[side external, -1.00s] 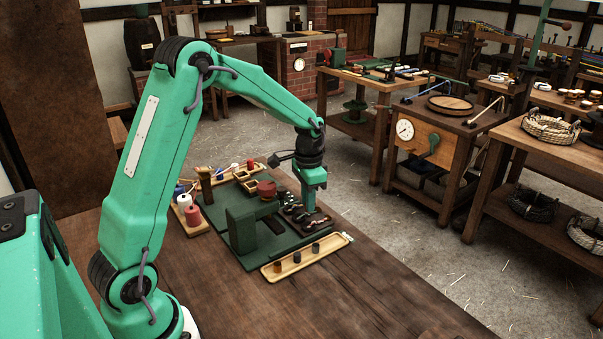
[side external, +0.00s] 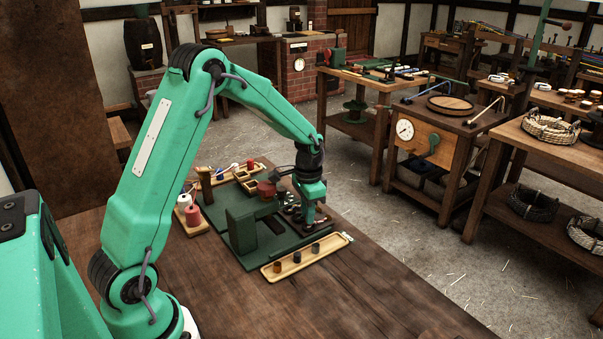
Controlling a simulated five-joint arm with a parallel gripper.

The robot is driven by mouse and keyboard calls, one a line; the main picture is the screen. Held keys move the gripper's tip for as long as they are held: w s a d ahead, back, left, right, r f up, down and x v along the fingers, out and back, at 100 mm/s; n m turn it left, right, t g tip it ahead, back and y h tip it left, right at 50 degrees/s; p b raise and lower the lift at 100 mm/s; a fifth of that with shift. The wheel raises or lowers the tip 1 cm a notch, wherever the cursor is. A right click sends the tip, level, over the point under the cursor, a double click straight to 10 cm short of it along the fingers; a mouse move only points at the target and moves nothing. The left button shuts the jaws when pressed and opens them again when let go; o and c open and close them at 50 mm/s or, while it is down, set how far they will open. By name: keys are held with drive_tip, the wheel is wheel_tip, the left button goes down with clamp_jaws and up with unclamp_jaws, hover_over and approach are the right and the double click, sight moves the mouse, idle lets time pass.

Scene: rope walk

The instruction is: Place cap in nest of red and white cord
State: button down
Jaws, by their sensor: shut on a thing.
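My gripper (side external: 308,212) points down at the right end of the green work board (side external: 243,258). It is shut, low among several small shiny pieces (side external: 290,209) on a dark plate. The piece between its jaws, which seems to be a cap, is too small and too covered to make out. Small yellow-rimmed square trays (side external: 250,185) sit at the back of the green board. Their contents are too small to tell, so I cannot tell which nest has red and white cord.
A green block stand (side external: 241,231) and a dark red round piece (side external: 266,189) stand left of my gripper. A yellow tray (side external: 327,246) with several small cylinders lies in front. Red and white spools (side external: 193,215) stand at left. The table front (side external: 330,300) is clear.

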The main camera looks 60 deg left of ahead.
drive_tip(key=shift+f, duration=0.5)
drive_tip(key=shift+f, duration=0.2)
drive_tip(key=c, duration=1.4)
unclamp_jaws()
drive_tip(key=shift+s, duration=0.1)
drive_tip(key=shift+o, duration=0.2)
drive_tip(key=shift+r, duration=0.1)
wheel_tip(320, 180, up, 13)
drive_tip(key=shift+r, duration=0.15)
